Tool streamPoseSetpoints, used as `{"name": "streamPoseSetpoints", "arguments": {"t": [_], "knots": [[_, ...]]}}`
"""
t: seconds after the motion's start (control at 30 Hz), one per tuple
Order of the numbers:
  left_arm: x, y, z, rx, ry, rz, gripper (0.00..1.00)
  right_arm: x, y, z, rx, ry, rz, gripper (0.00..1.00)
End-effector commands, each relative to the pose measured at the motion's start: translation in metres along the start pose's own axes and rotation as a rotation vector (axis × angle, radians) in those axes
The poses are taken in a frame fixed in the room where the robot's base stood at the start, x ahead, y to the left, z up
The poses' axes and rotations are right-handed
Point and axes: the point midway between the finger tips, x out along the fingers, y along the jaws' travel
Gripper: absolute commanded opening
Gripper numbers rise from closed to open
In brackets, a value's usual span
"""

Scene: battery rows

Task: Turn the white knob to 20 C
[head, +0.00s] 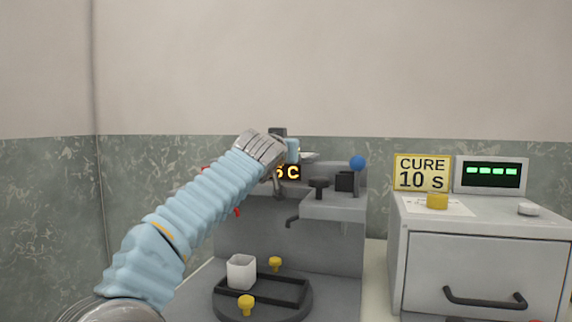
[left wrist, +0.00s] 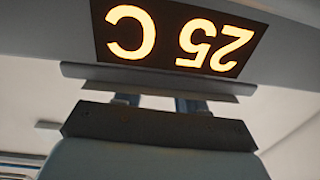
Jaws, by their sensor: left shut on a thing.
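A dark display with glowing digits (left wrist: 180,38) reads 25 C, upside down in the left wrist view. In the head view my arm covers part of the display (head: 290,172). My left gripper (left wrist: 160,103) is shut just beside the display, at the top of the grey machine. A pale flat piece (head: 310,156) shows right by the gripper in the head view and looks like the white knob. My gripper seems to be shut on it, but the hand hides most of the contact. My right gripper is in neither view.
The grey machine (head: 335,240) carries a blue ball (head: 357,163) and a spout. A grey oven (head: 480,265) stands at right, with a CURE 10 S sign (head: 422,173) and another white knob (head: 528,208).

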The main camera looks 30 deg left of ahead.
Motion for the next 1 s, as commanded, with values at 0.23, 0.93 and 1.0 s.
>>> {"name": "streamPoseSetpoints", "arguments": {"t": [0.23,0.93,1.0], "knots": [[0.001,0.003,0.004,-0.003,-0.001,-0.188,0.10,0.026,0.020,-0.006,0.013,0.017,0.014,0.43],[-0.001,0.000,0.000,-0.004,0.000,-0.231,0.59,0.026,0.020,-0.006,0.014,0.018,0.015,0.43],[-0.001,0.000,-0.001,-0.004,0.000,-0.231,0.59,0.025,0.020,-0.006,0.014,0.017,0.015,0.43]]}}
